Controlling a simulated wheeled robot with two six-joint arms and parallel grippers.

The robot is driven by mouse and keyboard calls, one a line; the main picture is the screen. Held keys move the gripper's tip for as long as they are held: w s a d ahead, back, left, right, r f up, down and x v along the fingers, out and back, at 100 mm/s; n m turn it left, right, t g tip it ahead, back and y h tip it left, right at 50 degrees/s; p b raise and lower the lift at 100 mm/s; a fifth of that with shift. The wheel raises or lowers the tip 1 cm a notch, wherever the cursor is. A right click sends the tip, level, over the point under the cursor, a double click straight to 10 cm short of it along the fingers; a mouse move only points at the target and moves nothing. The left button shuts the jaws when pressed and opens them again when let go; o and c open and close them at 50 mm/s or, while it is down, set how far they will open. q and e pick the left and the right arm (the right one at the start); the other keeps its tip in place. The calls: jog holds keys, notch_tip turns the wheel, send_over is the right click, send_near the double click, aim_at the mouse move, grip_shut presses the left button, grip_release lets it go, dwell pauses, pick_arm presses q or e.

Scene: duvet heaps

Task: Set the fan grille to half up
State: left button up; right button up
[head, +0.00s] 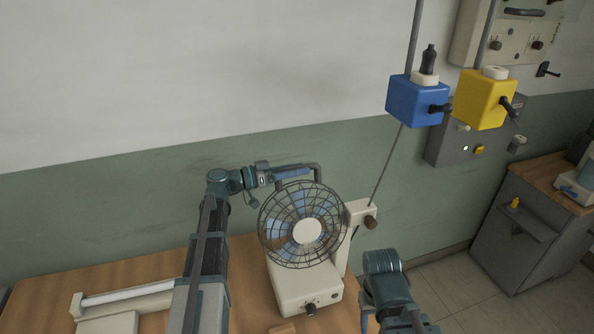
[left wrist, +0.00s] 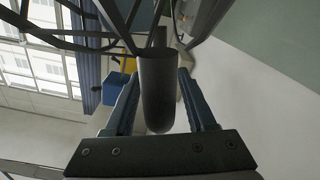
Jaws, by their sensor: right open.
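The fan (head: 300,290) has a cream base with a dark knob and stands on the wooden table. Its round wire grille (head: 303,225) faces forward and tilts slightly upward, with a pale hub in the middle. A dark bent handle (head: 318,172) rises at the grille's top; its rounded end also shows in the left wrist view (left wrist: 157,95).
A cream tray with a white tube (head: 130,296) lies left on the table. A blue box (head: 416,101) and a yellow box (head: 484,99) hang on rods at the right. A grey cabinet (head: 530,230) stands far right; floor between is clear.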

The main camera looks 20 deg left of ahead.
pick_arm(q)
jog(key=v, duration=1.3)
jog(key=shift+s+a, duration=0.25)
jog(key=shift+a, duration=0.05)
